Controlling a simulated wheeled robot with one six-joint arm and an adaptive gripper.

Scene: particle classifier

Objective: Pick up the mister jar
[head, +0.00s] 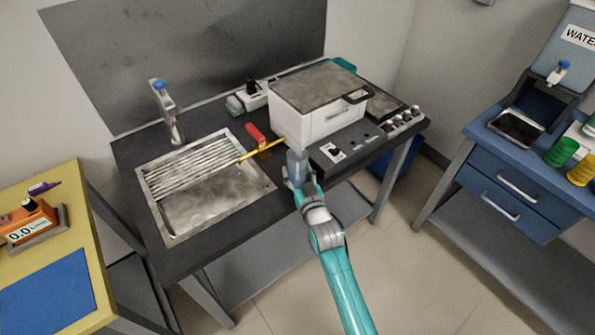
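My gripper (297,168) is at the end of the teal arm, over the front edge of the dark sink bench, just in front of the white box-shaped appliance. A pale blue-grey shape shows at its tip. I cannot tell whether this is the mister jar or part of the gripper, and the finger gap is not visible. No other thing is clearly the mister jar. A red-topped item (255,134) and a thin yellow rod (262,150) lie left of the gripper, beside the sink.
The metal sink (198,215) is left, with a blue-topped tap (166,110) behind it. The white appliance (320,120) stands behind my gripper. An orange scale (27,222) is on the yellow table. The blue bench at right holds a green cup (562,151) and a water dispenser (566,55).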

